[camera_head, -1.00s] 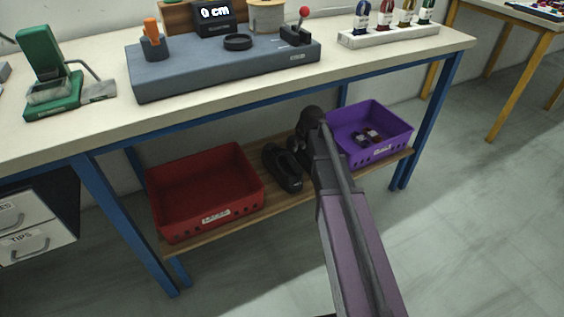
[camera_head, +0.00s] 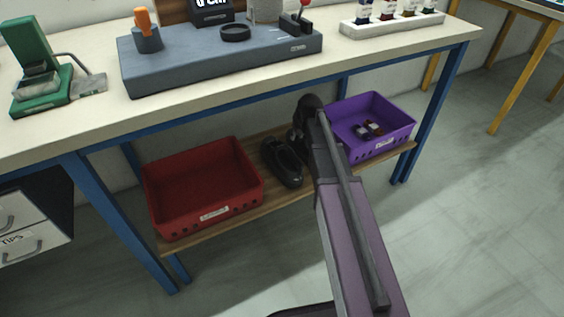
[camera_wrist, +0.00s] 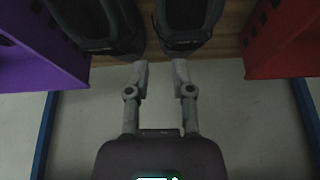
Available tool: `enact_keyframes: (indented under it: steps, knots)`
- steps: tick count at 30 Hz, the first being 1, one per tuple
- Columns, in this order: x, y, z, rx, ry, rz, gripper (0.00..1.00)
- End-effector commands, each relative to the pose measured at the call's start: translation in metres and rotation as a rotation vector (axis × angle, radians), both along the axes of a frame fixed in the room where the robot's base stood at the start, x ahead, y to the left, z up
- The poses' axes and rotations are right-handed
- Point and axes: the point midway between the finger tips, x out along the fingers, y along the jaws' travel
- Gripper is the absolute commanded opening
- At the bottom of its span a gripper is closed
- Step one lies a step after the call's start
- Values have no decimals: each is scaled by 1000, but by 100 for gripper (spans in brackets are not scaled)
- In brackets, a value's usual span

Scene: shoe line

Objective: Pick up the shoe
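A black shoe (camera_head: 282,162) lies on the wooden lower shelf, between the red bin and my arm. In the wrist view two dark shoes show side by side at the top: one nearer the red bin (camera_wrist: 186,38), the other nearer the purple bin (camera_wrist: 112,42). The second is mostly hidden by my arm in the head view. My gripper (camera_wrist: 160,72) is open, with an empty gap between its fingertips. The fingertips appear just short of the shoe ends, mostly at the right shoe's side. Exact contact is unclear. My arm hides the fingers in the head view.
A red bin (camera_head: 205,217) stands left of the shoes and a purple bin (camera_head: 385,151) holding small items stands right. The wooden shelf (camera_head: 285,199) lies under a blue-framed table, whose top (camera_head: 385,57) overhangs it. The floor in front is open.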

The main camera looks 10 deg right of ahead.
Motion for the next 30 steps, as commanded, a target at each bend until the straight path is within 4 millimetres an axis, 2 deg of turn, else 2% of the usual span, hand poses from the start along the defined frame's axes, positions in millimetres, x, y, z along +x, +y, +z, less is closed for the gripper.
enact_keyframes:
  steps: [21,30]
  knots:
    - [23,4,-59,-1,0,-1,30]
    - [29,5,-73,0,0,-2,30]
